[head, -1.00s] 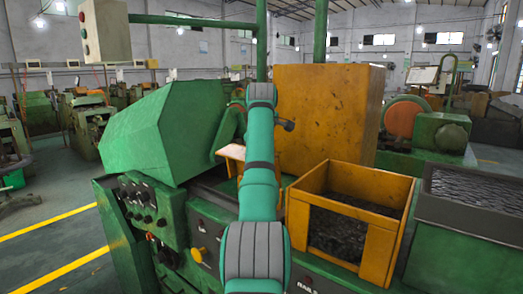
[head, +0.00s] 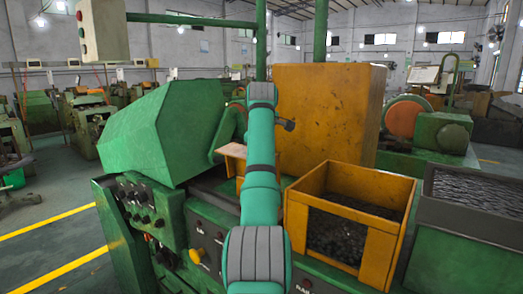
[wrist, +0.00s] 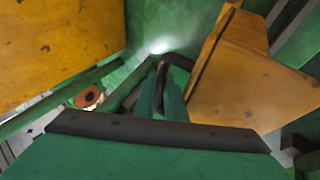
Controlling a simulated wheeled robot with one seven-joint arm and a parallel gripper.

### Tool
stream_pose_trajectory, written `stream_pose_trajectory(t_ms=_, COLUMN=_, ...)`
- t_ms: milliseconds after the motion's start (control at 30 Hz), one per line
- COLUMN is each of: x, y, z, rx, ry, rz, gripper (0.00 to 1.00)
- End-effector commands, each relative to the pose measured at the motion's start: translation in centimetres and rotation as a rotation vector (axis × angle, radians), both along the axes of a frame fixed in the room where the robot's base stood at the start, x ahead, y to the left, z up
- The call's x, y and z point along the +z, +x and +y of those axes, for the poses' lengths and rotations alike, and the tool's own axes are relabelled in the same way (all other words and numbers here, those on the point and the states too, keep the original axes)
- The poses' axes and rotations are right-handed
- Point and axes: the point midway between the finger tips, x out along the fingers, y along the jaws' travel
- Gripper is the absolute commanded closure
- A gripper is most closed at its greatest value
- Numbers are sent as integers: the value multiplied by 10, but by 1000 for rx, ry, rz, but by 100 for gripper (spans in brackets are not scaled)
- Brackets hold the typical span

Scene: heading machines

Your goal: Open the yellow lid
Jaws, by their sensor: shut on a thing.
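A large yellow-orange panel with dark stains, which I take as the yellow lid (head: 325,112), stands upright behind the machine bed in the head view. A big yellow surface also fills the upper left of the wrist view (wrist: 60,45). In the wrist view my gripper (wrist: 163,92) has its teal fingers close together on a dark bent bar, like a handle (wrist: 180,62). Where that bar joins the lid is not clear. In the head view my arm hides the fingers. A small dark knob-like part (head: 288,125) shows beside the arm, in front of the lid.
A yellow open bin (head: 385,250) with dark scrap stands to the right of my arm. A grey-rimmed container (head: 470,192) of metal pieces is farther right. A green machine hood (head: 165,130) and control panel with knobs (head: 145,205) are on the left. Floor at far left is open.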

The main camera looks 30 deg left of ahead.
Motion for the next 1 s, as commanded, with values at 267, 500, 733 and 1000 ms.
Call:
stream_pose_trajectory(t_ms=267, x=-6, y=10, z=-8, rx=-20, ry=-2, rz=-12, gripper=82)
stream_pose_trajectory(t_ms=500, x=-7, y=10, z=-8, rx=-19, ry=-3, rz=-10, gripper=82)
stream_pose_trajectory(t_ms=733, x=1, y=5, z=-10, rx=-19, ry=-1, rz=-13, gripper=82)
stream_pose_trajectory(t_ms=1000, x=46, y=-25, z=-24, rx=-17, ry=5, rz=-25, gripper=82)
